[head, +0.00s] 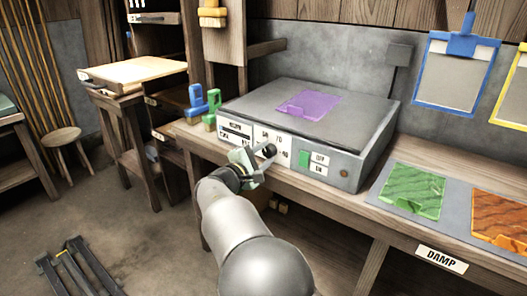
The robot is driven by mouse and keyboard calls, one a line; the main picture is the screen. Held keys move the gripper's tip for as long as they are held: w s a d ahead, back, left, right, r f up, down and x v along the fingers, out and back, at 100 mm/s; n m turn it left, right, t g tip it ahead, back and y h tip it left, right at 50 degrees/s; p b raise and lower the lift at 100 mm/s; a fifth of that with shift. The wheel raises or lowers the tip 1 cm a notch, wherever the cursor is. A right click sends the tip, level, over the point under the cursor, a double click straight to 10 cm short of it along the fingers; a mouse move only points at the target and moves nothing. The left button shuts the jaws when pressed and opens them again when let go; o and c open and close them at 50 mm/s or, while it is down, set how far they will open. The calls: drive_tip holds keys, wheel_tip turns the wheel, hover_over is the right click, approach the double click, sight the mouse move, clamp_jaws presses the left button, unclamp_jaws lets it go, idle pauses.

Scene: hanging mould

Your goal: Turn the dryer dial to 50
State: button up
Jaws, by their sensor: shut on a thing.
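The dryer (366,140) is a grey box with a dark flat top on the wooden bench. Its dark round dial (270,150) is on the front face, beside a white panel with small numbers. My gripper (264,154) is at the front face, shut on the dial. The gripper and wrist hide part of the dial and its scale. The dial's pointer and setting are too small to read.
A purple sheet (308,104) lies on the dryer top. A green switch (304,158) marked OFF and ON is right of the dial. Green (413,190) and orange (500,218) sheets lie on the bench at right. Blue and green clamps (203,103) stand left of the dryer.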

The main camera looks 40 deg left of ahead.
idle(0.4)
drive_tip(key=o, duration=1)
drive_tip(key=shift+s, duration=0.1)
drive_tip(key=s+p, duration=0.1)
drive_tip(key=s, duration=1.6)
drive_tip(key=shift+s, duration=0.15)
